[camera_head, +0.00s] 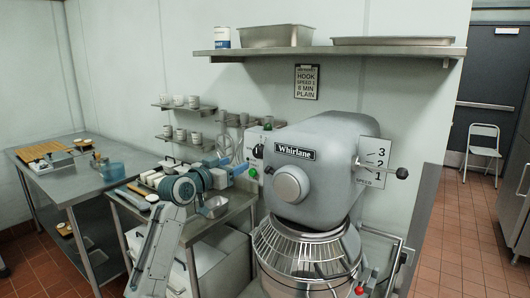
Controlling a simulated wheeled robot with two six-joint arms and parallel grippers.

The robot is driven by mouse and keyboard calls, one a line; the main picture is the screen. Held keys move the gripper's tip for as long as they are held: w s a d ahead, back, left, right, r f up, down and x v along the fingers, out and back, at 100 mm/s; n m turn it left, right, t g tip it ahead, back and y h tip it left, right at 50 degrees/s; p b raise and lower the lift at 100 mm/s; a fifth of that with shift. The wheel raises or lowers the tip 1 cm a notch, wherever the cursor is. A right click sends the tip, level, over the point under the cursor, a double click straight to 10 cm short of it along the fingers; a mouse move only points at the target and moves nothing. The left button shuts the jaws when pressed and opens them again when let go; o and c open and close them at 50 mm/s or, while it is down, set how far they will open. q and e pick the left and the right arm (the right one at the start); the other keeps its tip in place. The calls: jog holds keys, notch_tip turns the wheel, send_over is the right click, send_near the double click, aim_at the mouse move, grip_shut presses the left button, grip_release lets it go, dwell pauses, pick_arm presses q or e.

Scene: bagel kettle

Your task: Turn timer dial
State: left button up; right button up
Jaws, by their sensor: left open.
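The mixer (322,158) is a large grey machine marked "Whirlane", with a wire bowl guard (300,250) below its head. On its left side a small panel (265,135) shows a red and a green button. A black knob (258,151) sticks out at the panel's lower edge; I cannot tell whether it is the timer dial, as no dial markings are readable. My left gripper (240,170) is open, left of the mixer head and a little below the knob, apparently apart from it. My right gripper is out of view.
A steel side table (233,206) with trays stands behind my left arm. Wall shelves (184,107) hold cups. A speed lever (402,173) sticks out on the mixer's right. A steel table (75,181) stands at the left. Tiled floor (460,250) is open at the right.

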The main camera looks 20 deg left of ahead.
pick_arm(q)
jog(key=p+x, duration=0.4)
jog(key=x, duration=0.6)
jog(key=shift+w+r, duration=0.15)
jog(key=shift+w, duration=0.2)
jog(key=shift+d, duration=0.1)
jog(key=shift+c, duration=0.2)
